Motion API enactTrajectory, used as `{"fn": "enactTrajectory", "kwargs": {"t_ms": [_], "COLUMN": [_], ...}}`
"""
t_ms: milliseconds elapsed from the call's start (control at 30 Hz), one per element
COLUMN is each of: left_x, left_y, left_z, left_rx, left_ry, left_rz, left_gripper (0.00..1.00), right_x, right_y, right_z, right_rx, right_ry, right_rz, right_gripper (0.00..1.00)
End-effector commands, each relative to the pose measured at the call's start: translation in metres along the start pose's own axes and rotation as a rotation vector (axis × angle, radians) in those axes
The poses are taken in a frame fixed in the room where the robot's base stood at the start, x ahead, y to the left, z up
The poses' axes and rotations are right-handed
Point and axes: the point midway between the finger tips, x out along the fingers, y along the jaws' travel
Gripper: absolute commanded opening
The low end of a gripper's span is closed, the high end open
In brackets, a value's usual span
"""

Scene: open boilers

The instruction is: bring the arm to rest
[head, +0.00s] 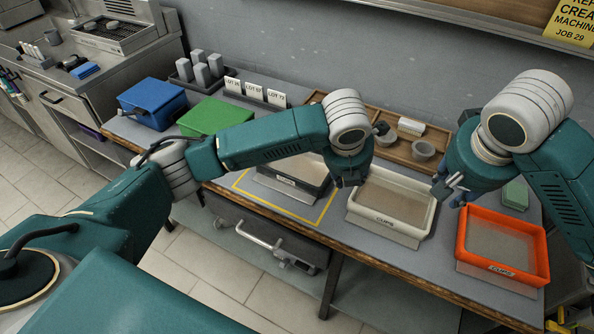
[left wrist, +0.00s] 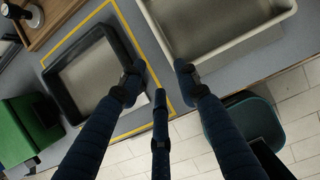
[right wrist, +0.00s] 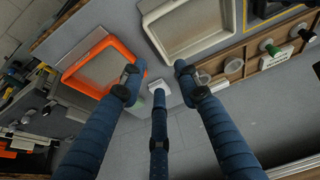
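My left gripper (head: 352,180) hangs over the bench between the dark tray (head: 290,184) and the cream tray (head: 392,205). In the left wrist view its fingers (left wrist: 158,74) are spread with nothing held between them. My right gripper (head: 449,189) is above the bench between the cream tray and the orange tray (head: 504,246). In the right wrist view its fingers (right wrist: 158,72) are spread apart. A small white item (right wrist: 159,87) shows behind the middle finger, and I cannot tell how far below it is.
The dark tray sits inside a yellow outline (head: 242,190). Behind are a wooden tray (head: 385,150) with round parts, lot cards (head: 254,91), a green bin (head: 215,117) and a blue bin (head: 152,103). A green block (head: 515,194) lies at the right. Open floor (head: 225,270) is in front.

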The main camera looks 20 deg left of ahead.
Motion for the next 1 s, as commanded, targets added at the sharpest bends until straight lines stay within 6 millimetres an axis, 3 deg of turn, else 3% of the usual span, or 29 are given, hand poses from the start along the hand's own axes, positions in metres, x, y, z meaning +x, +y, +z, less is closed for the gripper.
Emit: {"fn": "enactTrajectory", "kwargs": {"t_ms": [400,567,667,800,1000], "left_x": [0.0,0.009,0.017,0.023,0.024], "left_y": [0.0,-0.017,-0.041,-0.068,-0.07], "left_z": [-0.001,-0.022,-0.052,-0.099,-0.159], "left_rx": [-0.002,-0.105,-0.299,-0.702,-1.364], "left_ry": [0.0,0.014,0.037,0.091,0.185], "left_rz": [-0.001,-0.043,-0.105,-0.192,-0.234], "left_gripper": [0.32,0.32,0.32,0.32,0.32], "right_x": [0.001,0.017,0.038,0.067,0.099], "right_y": [0.0,-0.011,-0.025,-0.04,-0.033], "right_z": [0.0,0.018,0.046,0.091,0.153], "right_rx": [-0.001,-0.038,-0.087,-0.147,-0.171], "right_ry": [0.0,-0.017,-0.035,-0.041,-0.025], "right_rz": [-0.001,-0.046,-0.115,-0.225,-0.307], "right_gripper": [0.32,0.32,0.32,0.32,0.32]}}
